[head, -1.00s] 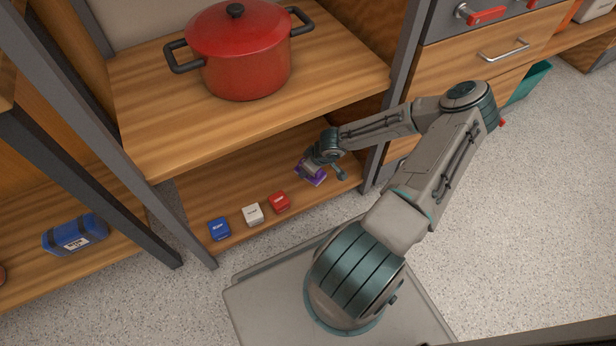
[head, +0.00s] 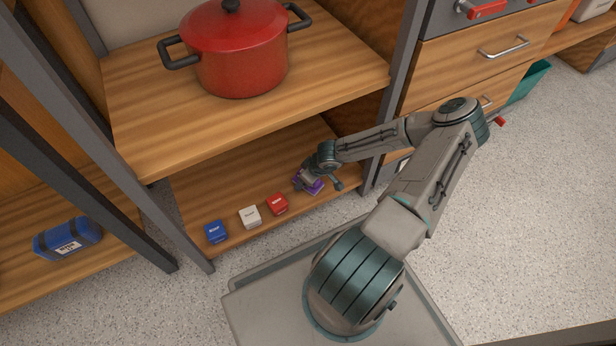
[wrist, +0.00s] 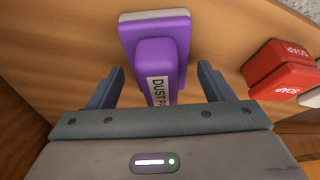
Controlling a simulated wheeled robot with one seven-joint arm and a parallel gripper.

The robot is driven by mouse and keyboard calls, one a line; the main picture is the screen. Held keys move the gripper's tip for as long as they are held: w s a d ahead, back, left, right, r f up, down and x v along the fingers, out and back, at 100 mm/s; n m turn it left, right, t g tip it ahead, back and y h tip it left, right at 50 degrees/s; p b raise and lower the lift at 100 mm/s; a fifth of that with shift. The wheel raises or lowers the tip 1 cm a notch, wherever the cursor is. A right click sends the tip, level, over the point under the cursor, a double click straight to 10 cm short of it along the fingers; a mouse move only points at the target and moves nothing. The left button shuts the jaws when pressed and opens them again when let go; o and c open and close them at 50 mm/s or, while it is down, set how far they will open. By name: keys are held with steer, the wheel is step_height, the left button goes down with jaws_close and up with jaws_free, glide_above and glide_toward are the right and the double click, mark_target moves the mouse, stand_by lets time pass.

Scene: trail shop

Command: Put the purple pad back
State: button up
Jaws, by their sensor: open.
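The purple pad (wrist: 155,52) has a label that begins "DUST" and a pale base. In the wrist view it lies on the wooden shelf between the two spread fingers of my gripper (wrist: 160,82), with a gap on each side. In the head view the purple pad (head: 313,187) is on the lower shelf (head: 255,175), right of the red block, and is partly hidden by my gripper (head: 308,183). My gripper is open and reaches down around the pad.
A red soap block (head: 277,204), a white block (head: 250,217) and a blue block (head: 216,231) stand in a row left of the pad. A red pot (head: 240,60) sits on the shelf above. A grey post (head: 385,130) stands close right of my wrist.

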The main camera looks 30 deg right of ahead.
steer(key=p+v, duration=0.4)
steer(key=v, duration=0.8)
steer(key=shift+p, duration=0.35)
